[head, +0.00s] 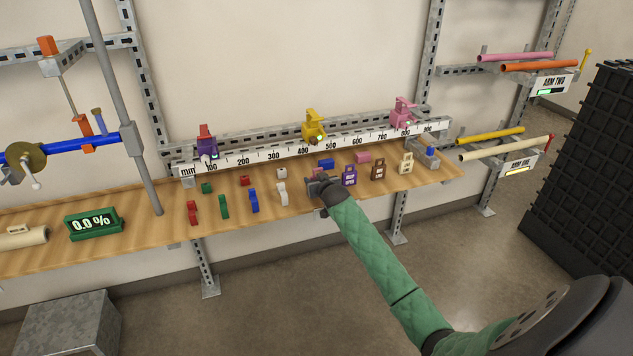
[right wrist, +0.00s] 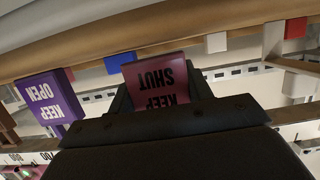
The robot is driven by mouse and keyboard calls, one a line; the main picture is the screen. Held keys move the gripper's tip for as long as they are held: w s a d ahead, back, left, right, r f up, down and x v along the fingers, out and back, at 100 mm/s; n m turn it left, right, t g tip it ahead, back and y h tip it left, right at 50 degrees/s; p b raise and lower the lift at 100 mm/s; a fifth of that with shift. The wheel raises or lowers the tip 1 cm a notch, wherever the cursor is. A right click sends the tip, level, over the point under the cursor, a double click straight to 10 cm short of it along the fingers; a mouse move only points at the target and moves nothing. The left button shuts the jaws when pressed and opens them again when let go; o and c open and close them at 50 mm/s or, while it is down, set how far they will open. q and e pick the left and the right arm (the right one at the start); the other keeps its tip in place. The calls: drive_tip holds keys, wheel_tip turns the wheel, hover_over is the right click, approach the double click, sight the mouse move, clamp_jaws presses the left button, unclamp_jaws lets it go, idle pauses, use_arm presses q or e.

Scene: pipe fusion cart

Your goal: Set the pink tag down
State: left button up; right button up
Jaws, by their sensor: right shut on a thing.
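The pink tag (right wrist: 158,80), lettered KEEP SHUT, shows upside down in the right wrist view. My right gripper (right wrist: 160,100) is shut on it, with the dark fingers on either side. In the head view my right gripper (head: 317,187) is over the front part of the wooden shelf, just left of the purple tag (head: 349,175); it hides most of the pink tag there. I cannot tell whether the tag touches the shelf. The purple tag, lettered KEEP OPEN, also shows in the right wrist view (right wrist: 48,98), apart from the pink one. My left gripper is not in view.
The wooden shelf (head: 130,238) holds several small coloured pieces, with a white piece (head: 282,193) left of my gripper. Brown (head: 378,169) and cream (head: 406,163) tags stand to the right. A millimetre rail (head: 345,141) runs behind. A green display (head: 93,221) stands left.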

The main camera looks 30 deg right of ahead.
drive_tip(key=shift+f, duration=0.45)
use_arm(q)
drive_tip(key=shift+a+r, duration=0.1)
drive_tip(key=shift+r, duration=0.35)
use_arm(e)
drive_tip(key=shift+f, duration=0.1)
drive_tip(key=o, duration=0.9)
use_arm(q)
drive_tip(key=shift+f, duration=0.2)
use_arm(e)
drive_tip(key=shift+o, duration=0.2)
drive_tip(key=shift+s, duration=0.15)
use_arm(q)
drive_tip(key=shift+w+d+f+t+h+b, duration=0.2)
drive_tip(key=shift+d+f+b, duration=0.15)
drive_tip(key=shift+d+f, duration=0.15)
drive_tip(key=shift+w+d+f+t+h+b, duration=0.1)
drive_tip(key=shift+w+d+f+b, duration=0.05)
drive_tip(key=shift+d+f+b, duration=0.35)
use_arm(e)
drive_tip(key=v, duration=1.1)
drive_tip(key=shift+s+r, duration=0.25)
drive_tip(key=shift+s, duration=0.05)
